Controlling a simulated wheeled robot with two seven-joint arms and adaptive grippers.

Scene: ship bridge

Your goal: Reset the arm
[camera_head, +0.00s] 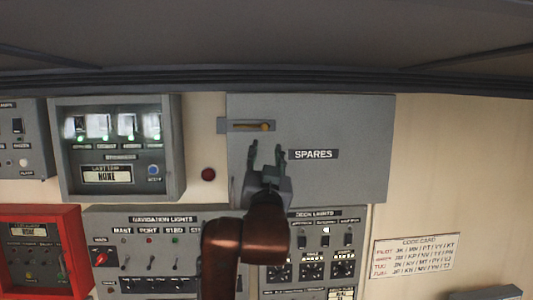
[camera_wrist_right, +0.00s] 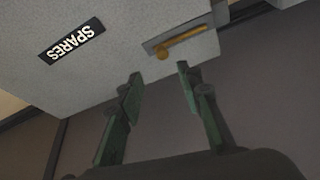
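My right gripper (camera_head: 266,152) is open and empty, its fingers pointing up in the head view. It is in front of the left part of the grey SPARES locker (camera_head: 345,185), a little below the brass latch handle (camera_head: 264,127). The handle lies roughly level in its slot plate near the locker's top left corner, and the door looks shut. In the right wrist view the brass handle (camera_wrist_right: 186,42) is beyond the open fingertips (camera_wrist_right: 160,78), with a visible gap. My left gripper is not in view.
A lit alarm panel (camera_head: 119,190) and a red button (camera_head: 208,174) are left of the locker. Below are the navigation lights panel (camera_head: 150,219) and deck lights panel (camera_head: 355,215), partly behind my right arm. A red box (camera_head: 72,240) is at lower left. A code card (camera_head: 414,256) is at right.

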